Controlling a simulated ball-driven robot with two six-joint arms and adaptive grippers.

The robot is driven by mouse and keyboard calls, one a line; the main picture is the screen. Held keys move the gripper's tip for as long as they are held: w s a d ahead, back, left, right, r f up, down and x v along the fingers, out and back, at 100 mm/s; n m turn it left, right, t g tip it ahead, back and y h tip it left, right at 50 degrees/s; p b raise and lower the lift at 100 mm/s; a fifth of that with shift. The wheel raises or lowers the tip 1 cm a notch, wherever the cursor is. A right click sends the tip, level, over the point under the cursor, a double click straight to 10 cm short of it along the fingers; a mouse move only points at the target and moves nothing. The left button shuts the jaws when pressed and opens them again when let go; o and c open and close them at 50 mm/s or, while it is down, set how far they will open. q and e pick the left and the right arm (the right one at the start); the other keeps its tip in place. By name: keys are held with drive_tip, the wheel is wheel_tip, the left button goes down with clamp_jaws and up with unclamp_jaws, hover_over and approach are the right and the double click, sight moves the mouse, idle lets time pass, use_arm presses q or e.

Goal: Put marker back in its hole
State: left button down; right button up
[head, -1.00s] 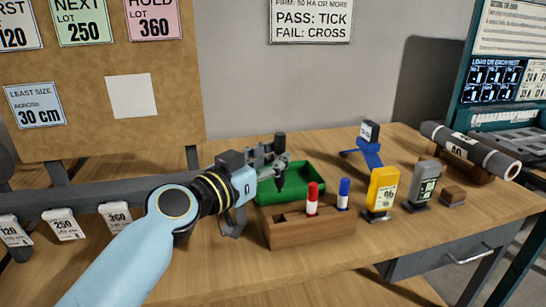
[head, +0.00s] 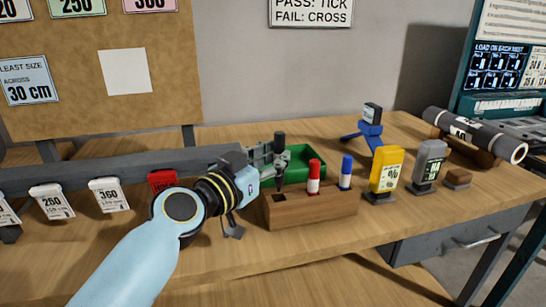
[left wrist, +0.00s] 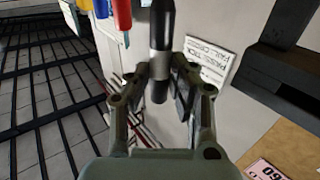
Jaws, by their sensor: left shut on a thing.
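My left gripper (head: 268,162) is shut on a black marker (head: 279,140), held upright. In the left wrist view the black marker (left wrist: 160,35), with a grey band, stands between the fingers (left wrist: 160,85). The wooden block (head: 312,212) lies below on the bench. The marker's lower end is at the block's left end, where the hole is; I cannot tell whether it has entered. A red marker (head: 314,178) and a blue marker (head: 346,170) stand in the block to the right. My right gripper is not in view.
A green tray (head: 310,156) is just behind the block. A yellow device (head: 385,170), a grey device (head: 429,163) and a small brown block (head: 458,178) stand to the right. A grey roll (head: 475,135) lies farther back. Labelled tags (head: 108,194) line the left side.

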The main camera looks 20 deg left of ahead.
sight(276, 182)
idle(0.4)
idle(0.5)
use_arm(q)
drive_tip(key=shift+b, duration=0.6)
idle(0.3)
drive_tip(key=shift+f+b, duration=3.05)
drive_tip(key=shift+b, duration=0.2)
drive_tip(key=shift+r, duration=0.15)
drive_tip(key=shift+r+p, duration=2.25)
drive_tip(key=shift+r, duration=0.3)
drive_tip(key=shift+b, duration=0.4)
